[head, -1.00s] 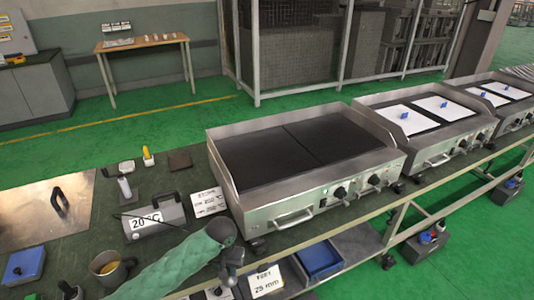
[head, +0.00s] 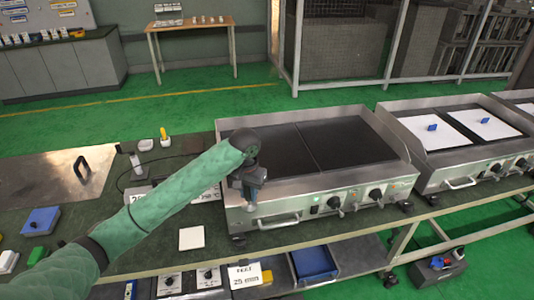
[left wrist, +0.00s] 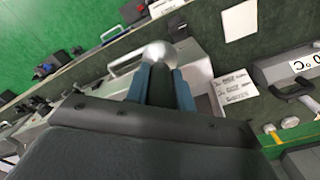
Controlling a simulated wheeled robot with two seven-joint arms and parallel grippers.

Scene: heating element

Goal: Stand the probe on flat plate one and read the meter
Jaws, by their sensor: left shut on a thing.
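My left gripper (head: 249,196) is in front of the left front part of the near griddle, by its control panel. In the left wrist view its blue-padded fingers (left wrist: 161,84) are shut on the probe, a dark handle with a round silver end (left wrist: 159,53). The griddle carries two flat black plates side by side, the left one (head: 268,150) and the right one (head: 348,138); both are bare. The meter (head: 138,194) is mostly hidden behind my arm; its display (left wrist: 302,64) is only partly in view in the left wrist view. My right gripper is not in view.
A printed card (left wrist: 236,88) lies beside the griddle. A white square (head: 191,238) lies near the bench's front edge. A blue box (head: 40,221) is at left. A second griddle (head: 455,140) with white sheets stands at right. A blue tray (head: 315,262) is below.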

